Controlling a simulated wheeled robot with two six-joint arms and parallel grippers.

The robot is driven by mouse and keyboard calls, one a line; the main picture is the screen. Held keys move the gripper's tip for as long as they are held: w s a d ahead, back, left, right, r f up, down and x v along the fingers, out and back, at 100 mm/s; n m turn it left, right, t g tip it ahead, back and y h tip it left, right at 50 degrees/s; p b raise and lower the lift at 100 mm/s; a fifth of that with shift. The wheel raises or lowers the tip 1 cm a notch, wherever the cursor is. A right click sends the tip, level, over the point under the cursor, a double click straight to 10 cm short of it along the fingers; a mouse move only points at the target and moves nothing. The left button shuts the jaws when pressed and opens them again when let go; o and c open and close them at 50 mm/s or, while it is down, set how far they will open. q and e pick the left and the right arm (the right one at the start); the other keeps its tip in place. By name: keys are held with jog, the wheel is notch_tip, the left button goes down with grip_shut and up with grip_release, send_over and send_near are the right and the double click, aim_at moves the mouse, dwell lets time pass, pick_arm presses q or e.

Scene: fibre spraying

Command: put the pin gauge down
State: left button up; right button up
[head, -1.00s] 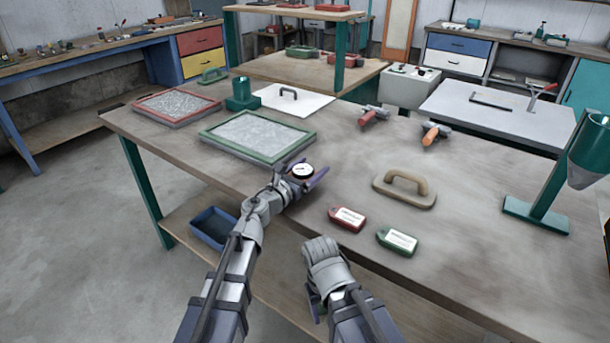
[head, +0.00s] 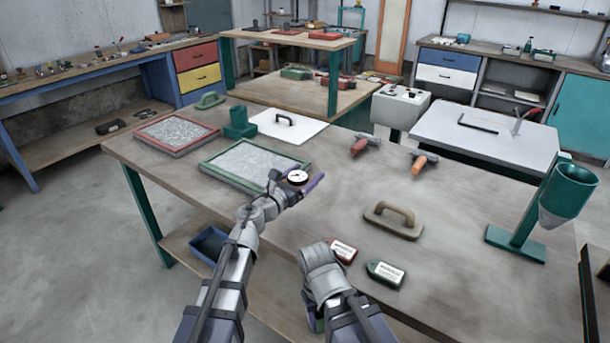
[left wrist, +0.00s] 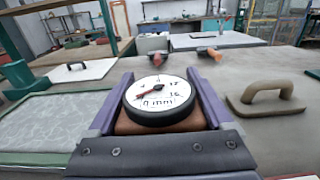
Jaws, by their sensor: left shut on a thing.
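The pin gauge (head: 297,177) has a round white dial with a black rim and a red needle. In the left wrist view the pin gauge (left wrist: 158,97) sits between the two purple fingers, its brown body gripped between them. My left gripper (head: 296,184) is shut on it and holds it over the workbench (head: 330,205), right of the green-framed tray. I cannot tell whether the gauge touches the bench. My right gripper (head: 318,318) is mostly hidden behind its own wrist at the bench's front edge, and its fingers cannot be made out.
A green-framed tray (head: 219,169) and a red-framed tray (head: 168,146) lie at left. A green funnel stand (head: 520,238) stands far right. The bench middle is clear.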

notch_tip(320, 180, up, 8)
jog(key=p, duration=0.7)
jog(key=shift+p, duration=0.35)
